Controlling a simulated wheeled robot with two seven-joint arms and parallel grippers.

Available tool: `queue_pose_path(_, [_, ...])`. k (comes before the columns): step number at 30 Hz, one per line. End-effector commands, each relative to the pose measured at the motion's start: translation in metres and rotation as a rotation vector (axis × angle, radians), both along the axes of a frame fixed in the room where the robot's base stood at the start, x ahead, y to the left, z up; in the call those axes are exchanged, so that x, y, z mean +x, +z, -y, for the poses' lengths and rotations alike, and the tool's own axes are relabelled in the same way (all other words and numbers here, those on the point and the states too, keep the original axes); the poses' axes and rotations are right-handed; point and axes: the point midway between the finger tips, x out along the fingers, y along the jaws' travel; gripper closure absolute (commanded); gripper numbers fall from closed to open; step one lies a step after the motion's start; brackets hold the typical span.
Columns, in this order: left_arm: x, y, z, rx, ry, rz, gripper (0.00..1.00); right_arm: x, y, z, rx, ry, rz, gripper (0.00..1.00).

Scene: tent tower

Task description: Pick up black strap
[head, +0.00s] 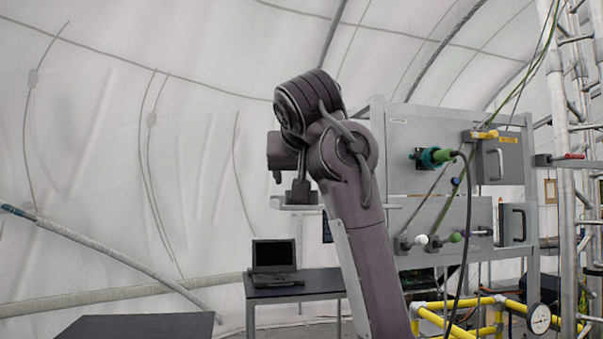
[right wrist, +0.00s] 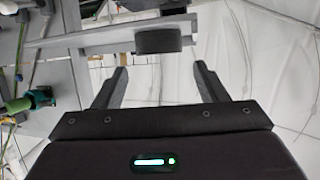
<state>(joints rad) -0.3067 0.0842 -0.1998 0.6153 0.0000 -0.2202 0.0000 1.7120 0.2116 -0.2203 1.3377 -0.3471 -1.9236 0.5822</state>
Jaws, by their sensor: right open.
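The black strap (right wrist: 159,40) shows in the right wrist view as a dark, short, rounded-edged roll or band against a pale metal shelf (right wrist: 95,40). My right gripper (right wrist: 160,68) is open, its two dark fingers spread apart and empty. The strap is beyond the fingertips, roughly centred between them and apart from them. In the head view my right arm rises in the middle, its wrist end close to the shelf (head: 297,207); I cannot clearly tell the strap from my dark wrist parts there. My left gripper is not in view.
A grey panel rack (head: 400,165) with a green connector (head: 432,157), cables and handles stands right of my arm. A laptop (head: 274,262) sits on a dark table (head: 310,284) behind. Yellow pipes (head: 440,322) and a gauge (head: 539,319) are low right. Open space lies left of my arm.

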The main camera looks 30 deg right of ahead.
Motion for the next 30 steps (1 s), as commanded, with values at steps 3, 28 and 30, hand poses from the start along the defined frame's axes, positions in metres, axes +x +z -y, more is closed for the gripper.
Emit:
queue_pose_path(3, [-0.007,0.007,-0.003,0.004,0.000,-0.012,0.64,0.009,-0.002,0.005,0.001,-0.002,-0.004,0.34])
queue_pose_path(28, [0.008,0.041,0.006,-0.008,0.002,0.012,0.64,0.065,-0.030,0.032,0.001,-0.001,-0.002,0.34])
queue_pose_path(30, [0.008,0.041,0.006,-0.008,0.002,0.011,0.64,0.065,-0.030,0.032,0.001,-0.001,-0.002,0.41])
